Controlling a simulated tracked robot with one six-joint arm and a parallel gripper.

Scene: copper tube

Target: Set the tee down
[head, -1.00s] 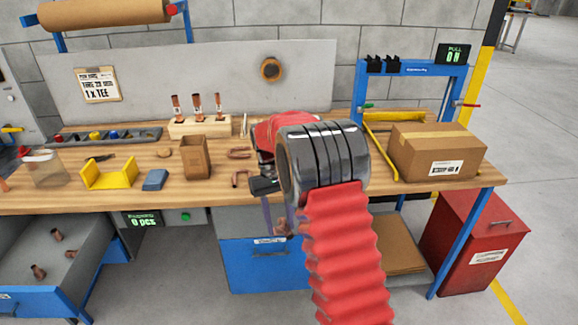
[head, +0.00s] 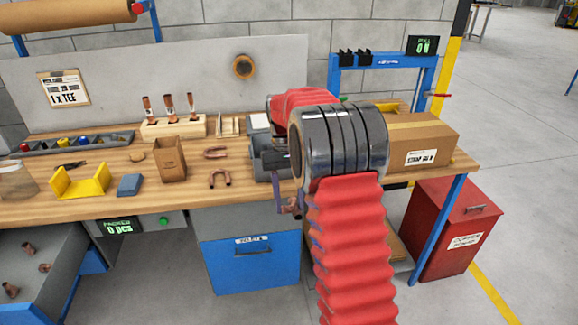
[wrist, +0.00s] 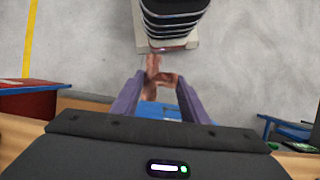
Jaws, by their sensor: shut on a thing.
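The copper tee (wrist: 153,70) is held between the purple fingers of my gripper (wrist: 160,88) in the wrist view, with its copper ends sticking out past them. In the head view the tee (head: 296,205) shows small and partly hidden at the fingers of my gripper (head: 285,204), just left of my red-sleeved arm. The gripper hangs at the front edge of the workbench (head: 130,204), with grey floor and the blue cabinet beyond the tee in the wrist view. The tee is clear of any surface that I can see.
Copper bends (head: 220,179), a brown box (head: 171,160), a blue block (head: 130,185) and a yellow cradle (head: 80,184) stand on the bench to the left. A cardboard carton (head: 420,138) sits on the right, partly behind my arm. A red bin (head: 452,235) stands on the floor.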

